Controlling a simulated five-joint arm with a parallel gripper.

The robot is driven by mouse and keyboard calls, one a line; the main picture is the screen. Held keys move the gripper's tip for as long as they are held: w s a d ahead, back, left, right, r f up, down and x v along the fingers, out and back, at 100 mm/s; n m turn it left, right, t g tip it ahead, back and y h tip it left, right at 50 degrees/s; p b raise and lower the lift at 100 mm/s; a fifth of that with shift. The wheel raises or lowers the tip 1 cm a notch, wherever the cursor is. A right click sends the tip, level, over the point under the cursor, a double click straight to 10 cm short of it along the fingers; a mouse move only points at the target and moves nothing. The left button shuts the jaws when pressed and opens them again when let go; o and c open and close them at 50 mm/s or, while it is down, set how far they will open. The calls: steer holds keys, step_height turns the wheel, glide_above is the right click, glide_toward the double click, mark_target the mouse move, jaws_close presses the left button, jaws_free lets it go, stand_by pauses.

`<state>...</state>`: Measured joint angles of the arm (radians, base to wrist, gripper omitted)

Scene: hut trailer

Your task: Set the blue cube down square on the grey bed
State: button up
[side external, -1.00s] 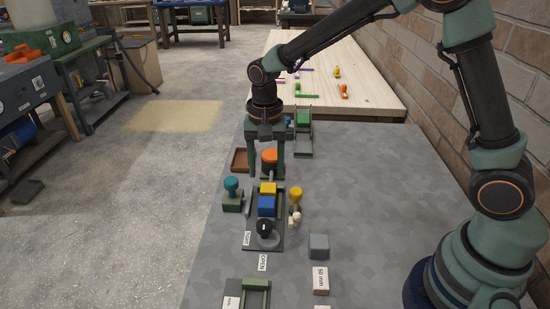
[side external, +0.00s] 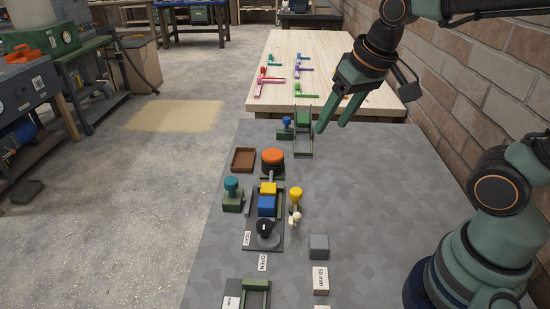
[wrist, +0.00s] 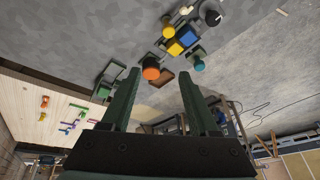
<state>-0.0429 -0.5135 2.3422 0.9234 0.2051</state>
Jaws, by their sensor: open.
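The blue cube (side external: 266,205) sits in the dark grey bed (side external: 250,236) of a clamp-like fixture, directly in front of a yellow block (side external: 268,188). It looks roughly aligned with the bed; whether it lies fully flat and square is too small to tell. The black round knob (side external: 264,228) is at the near end, by the TIGHT and OPEN labels. In the wrist view the blue cube (wrist: 187,38) shows beyond the fingertips, clear of them. My gripper (side external: 331,127) is open and empty, raised at the back right, well away from the cube.
An orange knob (side external: 272,157) stands behind the fixture, with a brown tray (side external: 243,160) beside it. A teal knob (side external: 232,185) and a yellow knob (side external: 296,196) flank the fixture. A grey cube (side external: 319,246) stands front right. The tabletop's right side is clear.

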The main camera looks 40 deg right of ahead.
steer(key=s+n, duration=0.1)
steer(key=s+d+t, duration=0.1)
steer(key=s, duration=0.1)
steer(key=shift+d+n, duration=0.15)
steer(key=shift+n, duration=0.25)
steer(key=shift+r, duration=0.1)
stand_by(0.9)
